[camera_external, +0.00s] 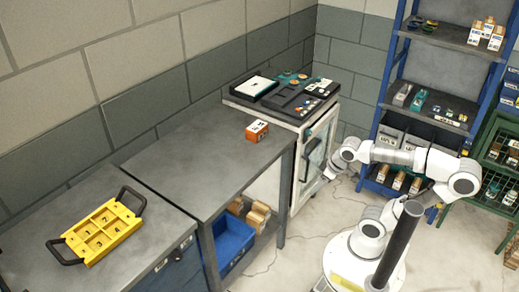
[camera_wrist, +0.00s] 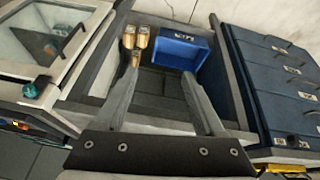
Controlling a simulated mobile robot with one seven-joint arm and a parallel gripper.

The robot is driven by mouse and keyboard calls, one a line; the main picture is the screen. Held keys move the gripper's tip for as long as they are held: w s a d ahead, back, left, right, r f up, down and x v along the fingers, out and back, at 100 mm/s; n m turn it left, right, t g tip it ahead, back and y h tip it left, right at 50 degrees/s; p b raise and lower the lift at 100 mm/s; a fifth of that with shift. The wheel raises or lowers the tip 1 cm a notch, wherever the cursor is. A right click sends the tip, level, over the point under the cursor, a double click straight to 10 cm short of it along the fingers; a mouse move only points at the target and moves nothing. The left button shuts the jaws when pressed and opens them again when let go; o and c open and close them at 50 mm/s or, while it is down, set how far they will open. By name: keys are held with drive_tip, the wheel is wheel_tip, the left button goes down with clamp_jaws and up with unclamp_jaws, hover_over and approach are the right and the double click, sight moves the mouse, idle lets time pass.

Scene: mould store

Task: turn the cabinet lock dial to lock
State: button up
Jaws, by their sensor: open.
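The white cabinet (camera_external: 303,190) with a glazed door stands at the end of the workbench in the external view. Its door (camera_wrist: 48,62) fills the upper left of the wrist view. A small teal knob (camera_wrist: 34,89), which looks like the lock dial, sits on the cabinet's frame beside the glass. Which way it is turned is too small to tell. My gripper (camera_wrist: 161,70) is open and empty, with the knob well off to the left of its fingers. In the external view my gripper (camera_external: 328,173) is in front of the cabinet door, and its fingers are hard to make out.
A blue bin (camera_wrist: 181,48) and wooden-coloured pieces (camera_wrist: 137,38) lie on the bench's lower shelf. An orange box (camera_external: 257,130) and a yellow mould (camera_external: 103,231) with black handles sit on the worktops. A blue shelf rack (camera_external: 386,75) stands behind my arm. Some floor is clear before the cabinet.

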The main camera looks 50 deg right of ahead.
sight(180, 258)
drive_tip(key=w+a+r+n+t+h+p, duration=0.1)
drive_tip(key=w+a+n+h+p, duration=0.3)
drive_tip(key=w+a+n, duration=0.45)
drive_tip(key=w+a+n+t+h+p, duration=0.1)
drive_tip(key=w+a+n+h+p, duration=0.3)
drive_tip(key=a+n, duration=0.75)
drive_tip(key=s+a+f+n+t+y+p, duration=0.1)
drive_tip(key=s+a+f+n+t+y, duration=0.25)
drive_tip(key=a, duration=0.65)
drive_tip(key=s+a+n+t+y+p, duration=0.2)
drive_tip(key=s+a+n+t, duration=0.3)
drive_tip(key=a, duration=0.5)
drive_tip(key=s+a+f+n+t+y+p, duration=0.1)
drive_tip(key=s+a+n+t+y, duration=0.2)
drive_tip(key=a+n, duration=0.55)
drive_tip(key=w+b, duration=0.1)
drive_tip(key=w, duration=0.4)
drive_tip(key=w+a+m, duration=0.1)
drive_tip(key=w, duration=0.5)
drive_tip(key=w+a+m+b, duration=0.1)
drive_tip(key=w, duration=0.5)
drive_tip(key=shift+f+g+b, duration=0.1)
drive_tip(key=shift+g+b, duration=0.15)
drive_tip(key=shift+b, duration=0.05)
clamp_jaws()
